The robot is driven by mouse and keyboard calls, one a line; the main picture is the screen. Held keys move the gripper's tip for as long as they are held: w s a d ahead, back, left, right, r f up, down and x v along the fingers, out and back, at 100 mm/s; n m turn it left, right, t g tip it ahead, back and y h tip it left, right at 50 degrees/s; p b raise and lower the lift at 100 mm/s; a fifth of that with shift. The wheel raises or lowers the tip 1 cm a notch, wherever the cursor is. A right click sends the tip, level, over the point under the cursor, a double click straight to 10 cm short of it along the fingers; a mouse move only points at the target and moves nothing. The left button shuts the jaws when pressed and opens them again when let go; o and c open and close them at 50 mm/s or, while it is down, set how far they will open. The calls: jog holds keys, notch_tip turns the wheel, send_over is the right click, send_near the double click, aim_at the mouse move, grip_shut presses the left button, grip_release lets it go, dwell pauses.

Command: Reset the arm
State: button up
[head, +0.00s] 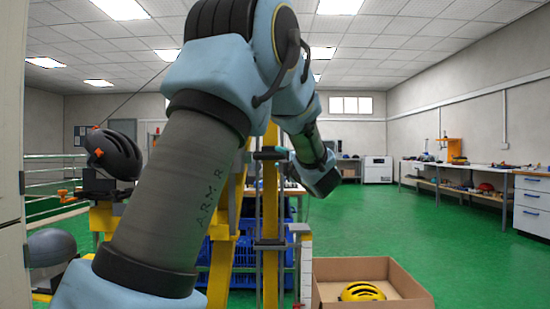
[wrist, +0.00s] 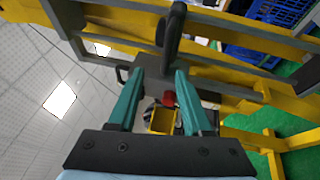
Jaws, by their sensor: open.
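My arm (head: 185,170) fills the left and middle of the head view, raised and bent, with its far links reaching down to the right. My gripper is hidden or too small to make out in the head view. In the wrist view my gripper (wrist: 160,90) shows two teal fingers, apart and with nothing held between them. Beyond the fingers are a dark upright part, a red piece (wrist: 169,98) and a yellow box-like part (wrist: 163,120) of the tower. I cannot tell how far these are from the fingertips.
The yellow drop tower (head: 271,200) stands close behind my arm, with blue crates (head: 245,262) behind it. A black helmet (head: 114,153) is at the left. A cardboard box (head: 410,285) holds a yellow helmet (head: 362,292). Open green floor (head: 440,225) lies to the right, before benches.

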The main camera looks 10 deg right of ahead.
jog(key=shift+s+d, duration=0.1)
jog(key=shift+s, duration=0.35)
jog(key=shift+f, duration=0.1)
jog(key=s+a+f+m+g+h, duration=0.3)
jog(key=a+f+m+g, duration=0.2)
jog(key=f+m, duration=0.45)
jog(key=s+a+f+m+g+h, duration=0.35)
jog(key=a+f+m, duration=0.25)
jog(key=f, duration=0.6)
jog(key=s+a+f+m+g+y+p, duration=0.1)
jog(key=s+a+f+m+g, duration=0.4)
jog(key=s, duration=0.6)
jog(key=s+a+f+m+g+y, duration=0.1)
jog(key=s+a+f+m+g, duration=0.1)
jog(key=s+a+f+g, duration=0.65)
notch_tip(320, 180, up, 28)
jog(key=s+d+t+p, duration=0.1)
jog(key=t+p, duration=0.3)
jog(key=p, duration=2.1)
jog(key=shift+s+d+f, duration=0.15)
jog(key=shift+s+f, duration=0.05)
jog(key=shift+s, duration=0.15)
